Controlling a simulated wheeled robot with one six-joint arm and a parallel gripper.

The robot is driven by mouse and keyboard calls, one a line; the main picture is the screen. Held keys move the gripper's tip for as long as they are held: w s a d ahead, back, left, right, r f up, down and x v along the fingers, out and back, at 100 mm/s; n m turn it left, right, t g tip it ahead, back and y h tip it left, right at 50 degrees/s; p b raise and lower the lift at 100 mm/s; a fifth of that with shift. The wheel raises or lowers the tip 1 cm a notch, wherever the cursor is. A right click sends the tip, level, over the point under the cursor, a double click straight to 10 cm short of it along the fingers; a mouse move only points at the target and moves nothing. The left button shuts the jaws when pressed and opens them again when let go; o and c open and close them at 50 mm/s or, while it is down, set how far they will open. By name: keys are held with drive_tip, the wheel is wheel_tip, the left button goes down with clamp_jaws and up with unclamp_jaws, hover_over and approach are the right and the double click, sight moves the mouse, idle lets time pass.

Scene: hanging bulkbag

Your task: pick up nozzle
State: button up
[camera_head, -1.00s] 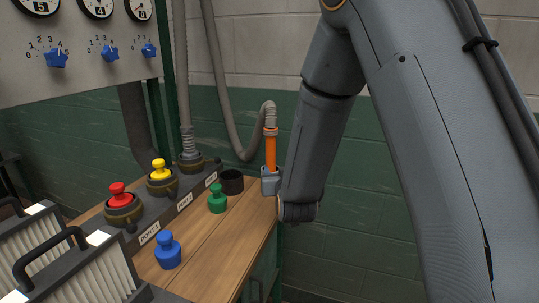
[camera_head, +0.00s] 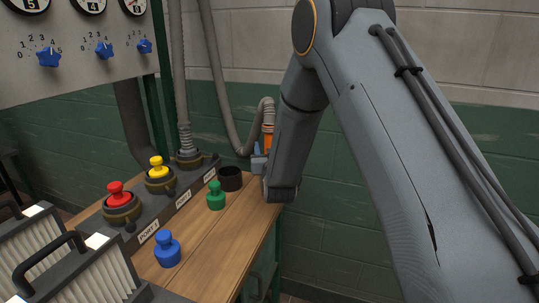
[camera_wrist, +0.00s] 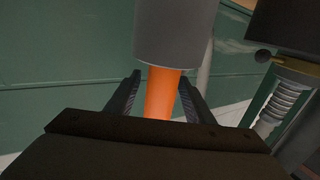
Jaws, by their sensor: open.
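The nozzle is an orange tube (camera_head: 268,137) hanging from a grey corrugated hose (camera_head: 230,120) beside the green wall. My arm hides its lower part in the head view. In the wrist view the orange tube (camera_wrist: 162,93) passes between my two fingers, below a wide grey cylinder (camera_wrist: 177,35). My gripper (camera_wrist: 160,79) is open, with one finger on each side of the tube. Whether either finger touches it cannot be told. In the head view my gripper (camera_head: 258,160) is mostly hidden behind my wrist, at the far end of the bench.
A wooden bench (camera_head: 222,235) carries a port block with a red cap (camera_head: 118,194) and a yellow cap (camera_head: 157,167). A blue cap (camera_head: 167,249), a green cap (camera_head: 216,196) and a black cup (camera_head: 230,178) stand loose. A gauge panel (camera_head: 80,60) hangs at the left.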

drive_tip(key=shift+w, duration=0.1)
drive_tip(key=shift+c, duration=0.3)
drive_tip(key=c, duration=1.1)
drive_tip(key=shift+c, duration=0.2)
drive_tip(key=shift+r, duration=0.15)
